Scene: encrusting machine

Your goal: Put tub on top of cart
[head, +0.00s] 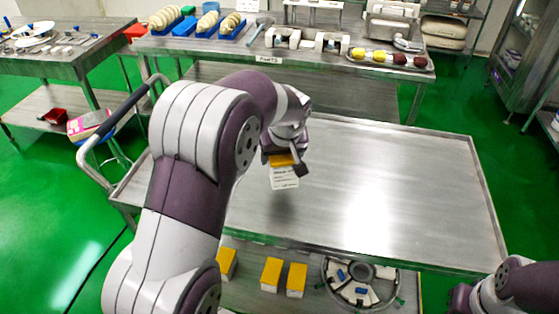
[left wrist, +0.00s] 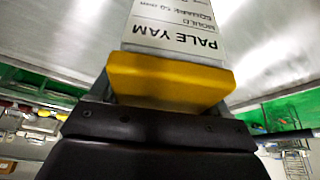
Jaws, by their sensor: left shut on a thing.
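The tub (head: 285,179) is white with a yellow top and a printed label. My left gripper (head: 284,161) is shut on its yellow end, and the tub hangs below the fingers over the left part of the cart's top (head: 400,190). Whether its bottom touches the metal surface I cannot tell. In the left wrist view the tub (left wrist: 172,30) shows its label, reading "PALE YAM", upside down, with the yellow end (left wrist: 170,82) against the dark gripper (left wrist: 155,125).
The cart's top is otherwise bare, with a raised rim and a handle (head: 92,165) at left. Several yellow-topped tubs (head: 271,274) and a round metal part (head: 360,283) are on its lower shelf. A parts table (head: 240,50) stands behind.

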